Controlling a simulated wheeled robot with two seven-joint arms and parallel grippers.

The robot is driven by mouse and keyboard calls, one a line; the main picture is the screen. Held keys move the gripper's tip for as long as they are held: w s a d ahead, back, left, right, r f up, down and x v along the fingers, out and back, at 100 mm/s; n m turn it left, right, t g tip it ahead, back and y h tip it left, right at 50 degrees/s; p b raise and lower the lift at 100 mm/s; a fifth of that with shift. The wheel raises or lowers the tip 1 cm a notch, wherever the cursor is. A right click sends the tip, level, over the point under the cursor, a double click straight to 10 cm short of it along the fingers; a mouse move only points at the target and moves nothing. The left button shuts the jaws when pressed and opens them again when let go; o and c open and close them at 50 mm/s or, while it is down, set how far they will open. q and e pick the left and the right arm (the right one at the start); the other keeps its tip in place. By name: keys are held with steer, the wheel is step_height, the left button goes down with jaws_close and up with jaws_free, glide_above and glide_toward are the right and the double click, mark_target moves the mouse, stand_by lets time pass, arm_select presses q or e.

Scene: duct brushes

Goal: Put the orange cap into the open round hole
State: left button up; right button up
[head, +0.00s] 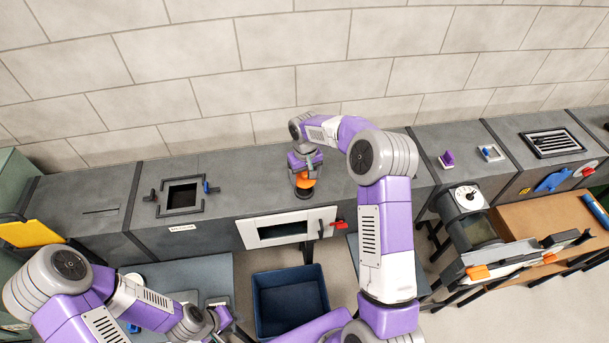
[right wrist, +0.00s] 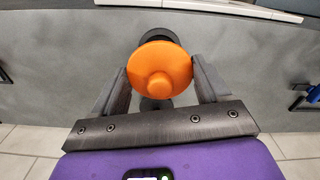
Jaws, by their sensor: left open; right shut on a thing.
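The orange cap (right wrist: 160,72) sits between the two fingers of my right gripper (right wrist: 162,80), its round face and central knob toward the wrist camera. In the head view the orange cap (head: 303,182) shows below my right gripper (head: 304,172), over the grey duct top. A dark round part (head: 304,194) shows just below the cap; the right wrist view shows a dark round edge (right wrist: 157,35) behind it. The cap hides most of this, so I cannot tell whether it is the open round hole or whether they touch. My left gripper (head: 222,321) is open, low at the left.
A square opening (head: 181,195) with a dark frame lies left on the duct. A white-framed window (head: 284,230) with a red handle (head: 337,225) is on the front. A blue bin (head: 290,300) stands below. A dial (head: 467,199) and a vent grille (head: 552,143) are at right.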

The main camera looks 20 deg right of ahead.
mark_target(304, 192)
steer(key=shift+w+f, duration=0.35)
steer(key=shift+w, duration=0.1)
steer(key=shift+s+f+b, duration=0.25)
steer(key=shift+s+b, duration=0.1)
steer(key=shift+b, duration=0.05)
steer(key=shift+w+f+b, duration=0.2)
steer(key=shift+f+b, duration=0.3)
steer(key=shift+f, duration=0.35)
arm_select(q)
steer(key=shift+w+f+b, duration=0.15)
steer(key=shift+f+b, duration=0.45)
steer(key=shift+f, duration=0.45)
steer(key=shift+w+f+b, duration=0.15)
steer(key=shift+f+b, duration=0.4)
steer(key=shift+f, duration=0.5)
arm_select(e)
steer(key=shift+s+f, duration=0.1)
steer(key=shift+f, duration=1.45)
steer(key=o, duration=1)
steer(key=shift+r, duration=3.85)
arm_select(q)
steer(key=shift+f, duration=0.15)
